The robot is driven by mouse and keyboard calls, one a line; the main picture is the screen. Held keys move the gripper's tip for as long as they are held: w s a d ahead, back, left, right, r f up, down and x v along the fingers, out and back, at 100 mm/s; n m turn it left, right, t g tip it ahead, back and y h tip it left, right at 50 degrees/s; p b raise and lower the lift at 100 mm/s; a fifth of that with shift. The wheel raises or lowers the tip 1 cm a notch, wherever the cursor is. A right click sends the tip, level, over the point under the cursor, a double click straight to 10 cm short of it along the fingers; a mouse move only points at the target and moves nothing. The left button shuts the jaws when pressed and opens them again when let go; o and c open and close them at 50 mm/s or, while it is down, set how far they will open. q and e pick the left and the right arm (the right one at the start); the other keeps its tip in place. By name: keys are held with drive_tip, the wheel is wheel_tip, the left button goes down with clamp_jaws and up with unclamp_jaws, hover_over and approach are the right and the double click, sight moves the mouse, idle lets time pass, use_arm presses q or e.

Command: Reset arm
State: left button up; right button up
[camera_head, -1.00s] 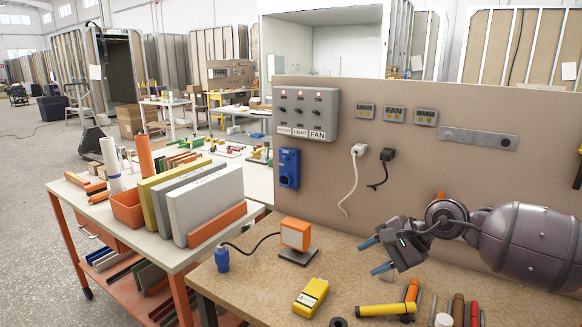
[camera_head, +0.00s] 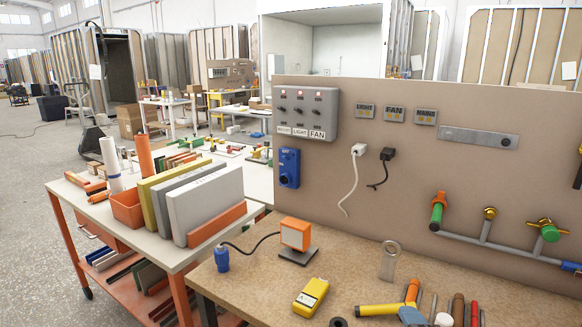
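Neither of my grippers nor my arms shows in the head view. The workbench (camera_head: 262,285) and the tan panel (camera_head: 350,210) behind it stand in front of me with nothing of mine over them. On the bench lie a yellow meter-like device (camera_head: 310,298), a small orange lamp-like box (camera_head: 296,236) on a dark base with a cable, a blue plug (camera_head: 221,259) and a yellow-handled tool (camera_head: 365,310).
The panel carries a grey switch box (camera_head: 308,113), a blue socket (camera_head: 288,167) and a pipe with valves (camera_head: 485,242). An orange trolley (camera_head: 130,235) holding boards stands at left.

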drive_tip(key=s+d+f+m+g+h, duration=0.1)
drive_tip(key=s+d+f+m+g, duration=0.1)
drive_tip(key=s+f+m+g, duration=0.45)
drive_tip(key=s+d+f+m+g, duration=0.2)
drive_tip(key=s+d+f+m, duration=0.15)
drive_tip(key=s, duration=0.65)
drive_tip(key=s+d+f+m+g+h, duration=0.1)
drive_tip(key=s+d+f+m+g, duration=0.1)
drive_tip(key=s+f+m+g, duration=0.5)
drive_tip(key=w+f+n+t+y, duration=0.1)
drive_tip(key=w+f+t, duration=0.4)
drive_tip(key=t, duration=0.5)
drive_tip(key=shift+w+a+f, duration=0.15)
drive_tip(key=shift+a+f, duration=0.15)
drive_tip(key=shift+f, duration=0.8)
